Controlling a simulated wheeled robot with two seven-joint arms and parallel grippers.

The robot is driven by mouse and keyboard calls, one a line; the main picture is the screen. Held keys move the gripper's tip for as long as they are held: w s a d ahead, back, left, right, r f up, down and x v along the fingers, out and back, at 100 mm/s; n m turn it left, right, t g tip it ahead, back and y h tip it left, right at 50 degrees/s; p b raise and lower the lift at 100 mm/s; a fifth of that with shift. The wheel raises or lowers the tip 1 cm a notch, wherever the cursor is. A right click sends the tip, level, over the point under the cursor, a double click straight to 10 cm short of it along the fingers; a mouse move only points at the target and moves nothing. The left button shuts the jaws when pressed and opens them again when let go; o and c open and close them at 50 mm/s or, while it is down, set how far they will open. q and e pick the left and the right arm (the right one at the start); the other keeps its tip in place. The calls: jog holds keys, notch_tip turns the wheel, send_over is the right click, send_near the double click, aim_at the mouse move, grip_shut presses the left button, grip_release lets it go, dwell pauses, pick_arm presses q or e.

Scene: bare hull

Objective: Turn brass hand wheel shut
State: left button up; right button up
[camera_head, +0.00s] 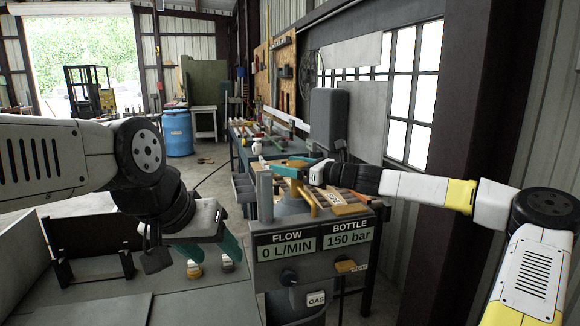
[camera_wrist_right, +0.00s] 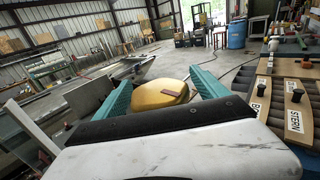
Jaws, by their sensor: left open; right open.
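The brass hand wheel shows in the right wrist view as a round yellow disc (camera_wrist_right: 158,86) with a dark red mark on top. My right gripper (camera_wrist_right: 163,74) is open, its teal fingers on either side of the disc; I cannot tell whether they touch it.
The panel reads FLOW 0 L/MIN (camera_head: 286,247) and BOTTLE 150 bar (camera_head: 347,234). A brass lever (camera_head: 350,266) and a GAS label (camera_head: 316,299) are below. Wooden strips, one marked STERN (camera_wrist_right: 295,122), lie beside the wheel. A blue barrel (camera_head: 177,133) stands behind on open floor.

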aim_at(298, 164)
jog(key=c, duration=1.4)
jog(key=shift+o, duration=0.2)
jog(key=shift+t, duration=0.3)
jog(key=m+t+h, duration=0.2)
jog(key=shift+w+d+m+t, duration=0.15)
jog(key=shift+w+m+t, duration=0.05)
jog(key=shift+m+t, duration=0.2)
jog(key=m+t+h, duration=0.2)
jog(key=h, duration=0.1)
jog(key=m+t+h, duration=0.1)
jog(key=h, duration=0.1)
jog(key=shift+w+d, duration=0.25)
jog(key=shift+d, duration=0.05)
jog(key=m+t+h, duration=0.1)
jog(key=m+h, duration=0.1)
jog(key=m+t+h, duration=0.1)
jog(key=h, duration=0.2)
jog(key=shift+w+d+m, duration=0.2)
jog(key=shift+d+m, duration=0.2)
jog(key=shift+d+m+h, duration=0.25)
jog(key=shift+m+h, duration=0.45)
jog(key=shift+h, duration=0.4)
jog(key=shift+d+m+h, duration=0.25)
jog(key=shift+m+h, duration=0.45)
jog(key=shift+h, duration=0.4)
